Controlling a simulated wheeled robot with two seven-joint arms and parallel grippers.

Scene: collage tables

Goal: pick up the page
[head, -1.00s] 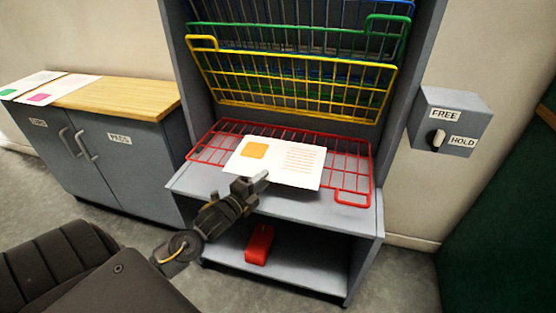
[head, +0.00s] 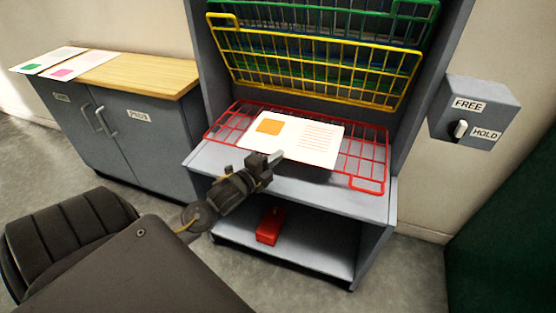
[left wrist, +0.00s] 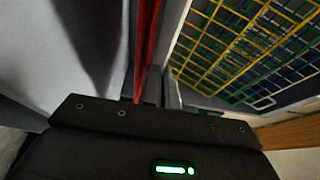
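The page (head: 292,137) is white with an orange square and orange lines of print. It lies on the red wire rack (head: 214,134), which is folded down flat over the grey shelf. My left gripper (head: 277,156) is at the page's front edge, its pale fingertip overlapping that edge in the head view. Whether it touches or grips the page cannot be told. In the left wrist view, the fingers (left wrist: 167,88) show only partly beside the red rack edge (left wrist: 147,45); the page is not clear there. My right gripper is not in view.
Yellow (head: 320,72) and green wire racks are tilted up above the red one. A red object (head: 269,228) sits on the lower shelf. A FREE/HOLD switch box (head: 474,112) is at right. Two other pages (head: 80,64) lie on the wooden-topped cabinet (head: 150,75) at left.

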